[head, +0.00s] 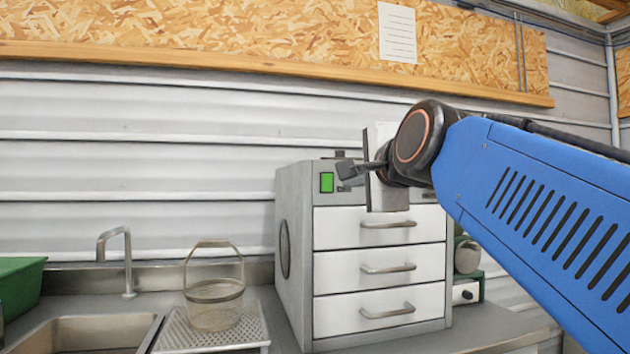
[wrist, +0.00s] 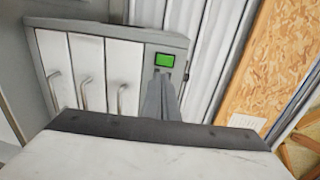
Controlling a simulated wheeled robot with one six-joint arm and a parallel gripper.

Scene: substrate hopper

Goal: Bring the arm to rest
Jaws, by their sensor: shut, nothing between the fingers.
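My arm reaches in from the right of the head view, its blue link sloping up to the wrist. My gripper (head: 348,171) is shut and empty, in front of the upper part of a grey cabinet (head: 292,255) with white drawers. In the wrist view my gripper (wrist: 160,98) points toward the cabinet's top edge, close to a lit green display (wrist: 164,60). The same display shows in the head view (head: 327,182), just left of my fingers. I cannot tell the exact gap between fingers and cabinet.
A wire basket (head: 215,303) with a raised handle stands on a perforated drainboard (head: 183,336) beside the sink (head: 95,335) and tap (head: 128,262). A green bin (head: 18,285) is at far left. A small green-and-white device (head: 467,291) stands right of the cabinet. A corrugated wall is behind.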

